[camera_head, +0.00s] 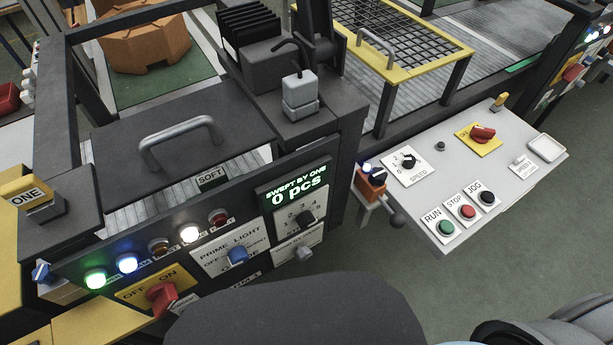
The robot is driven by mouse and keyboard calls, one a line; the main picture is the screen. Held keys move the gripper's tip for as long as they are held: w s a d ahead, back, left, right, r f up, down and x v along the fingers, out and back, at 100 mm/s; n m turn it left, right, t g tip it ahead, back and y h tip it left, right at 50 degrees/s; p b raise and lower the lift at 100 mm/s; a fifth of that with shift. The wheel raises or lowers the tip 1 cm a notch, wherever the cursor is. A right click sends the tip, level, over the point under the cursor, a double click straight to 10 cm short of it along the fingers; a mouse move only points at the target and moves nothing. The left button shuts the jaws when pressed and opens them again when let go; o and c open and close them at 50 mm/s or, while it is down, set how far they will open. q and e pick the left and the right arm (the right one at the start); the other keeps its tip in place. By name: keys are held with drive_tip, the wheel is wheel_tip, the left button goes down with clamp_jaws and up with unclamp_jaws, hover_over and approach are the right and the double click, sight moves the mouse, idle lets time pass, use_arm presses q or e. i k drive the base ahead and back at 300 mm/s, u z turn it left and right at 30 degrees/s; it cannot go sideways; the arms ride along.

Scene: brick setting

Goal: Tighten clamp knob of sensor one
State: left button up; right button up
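A yellow block marked ONE (27,191) sits on the dark frame post at the left edge. Below it, a small blue knob (42,271) sticks out at the left end of the control panel. On the right side of the machine, an orange block (369,184) with a blue and dark knob on top is mounted by a round dark handle. I cannot tell which of these knobs is the clamp knob of sensor one. Neither of my grippers shows. Large dark rounded shapes, which look like parts of me, fill the bottom middle and bottom right.
The machine's panel carries lit lamps (190,233), a red switch (162,297) and a display reading 0 pcs (297,190). A lid with a grey handle (180,143) lies behind. A white control board (470,170) stands right. Floor shows at lower right.

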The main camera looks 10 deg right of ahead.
sight(377, 176)
drive_tip(key=u, duration=1)
drive_tip(key=k, duration=0.7)
drive_tip(key=z, duration=1.3)
drive_tip(key=i, duration=0.5)
drive_tip(key=z, duration=1.95)
drive_tip(key=k, duration=0.75)
drive_tip(key=u, duration=1.65)
